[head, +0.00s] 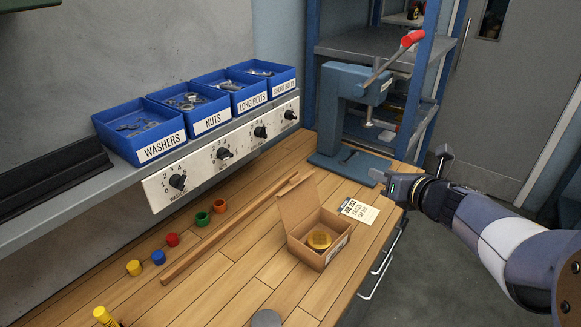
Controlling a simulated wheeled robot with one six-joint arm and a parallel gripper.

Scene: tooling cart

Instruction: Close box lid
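A small brown cardboard box (303,254) stands on the wooden bench. Its lid (298,211) is raised at the back left side, so the box is open. A round gold-coloured part (319,238) lies inside. My gripper (382,178) is to the right of the box, near the bench's right edge, apart from the box and lid. Its fingers point left. It is small in this view, and I cannot tell whether they are apart or together.
A job card (356,215) lies right of the box. A blue press (345,110) with a red-tipped lever stands behind. Blue bins (140,128) sit on a shelf. A grey disc (266,318) is at the front.

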